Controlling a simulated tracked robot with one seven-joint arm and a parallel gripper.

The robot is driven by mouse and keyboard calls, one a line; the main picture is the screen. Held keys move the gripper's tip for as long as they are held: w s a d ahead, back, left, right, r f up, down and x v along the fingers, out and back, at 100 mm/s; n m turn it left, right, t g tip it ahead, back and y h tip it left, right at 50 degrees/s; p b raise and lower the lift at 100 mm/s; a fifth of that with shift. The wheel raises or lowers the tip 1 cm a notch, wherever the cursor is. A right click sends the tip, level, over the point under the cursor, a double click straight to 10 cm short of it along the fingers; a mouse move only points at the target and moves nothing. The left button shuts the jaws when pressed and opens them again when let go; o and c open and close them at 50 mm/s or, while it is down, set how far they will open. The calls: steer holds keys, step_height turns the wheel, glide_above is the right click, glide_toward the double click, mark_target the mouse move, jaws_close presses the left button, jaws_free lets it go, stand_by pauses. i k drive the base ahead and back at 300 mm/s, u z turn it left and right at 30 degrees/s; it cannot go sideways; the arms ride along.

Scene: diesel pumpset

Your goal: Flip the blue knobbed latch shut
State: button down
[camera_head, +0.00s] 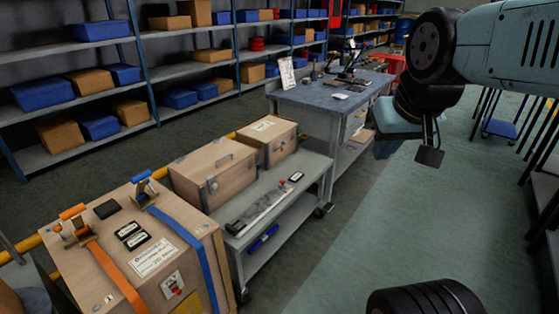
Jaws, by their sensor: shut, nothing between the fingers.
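The blue knobbed latch (142,189) sits on top of a large wooden crate (195,232) at the lower left. Its blue handle sticks up and leans to the right, above the crate lid. A blue strap (190,236) runs from it over the crate's front edge. An orange-handled latch (74,226) with an orange strap (115,275) stands to its left on the same crate. My gripper (430,154) hangs at the upper right, shut and empty, far from the crate and above the green floor.
Two smaller wooden boxes (213,172) stand on a grey cart (285,190) right of the crate. A workbench (335,95) with tools stands behind. Shelves (190,70) line the back. The green floor (380,215) in the middle is clear. A railing (545,150) is at right.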

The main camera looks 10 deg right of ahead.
mark_target(259, 161)
steer(key=u, duration=0.1)
steer(key=i, duration=1.2)
steer(key=u, duration=0.8)
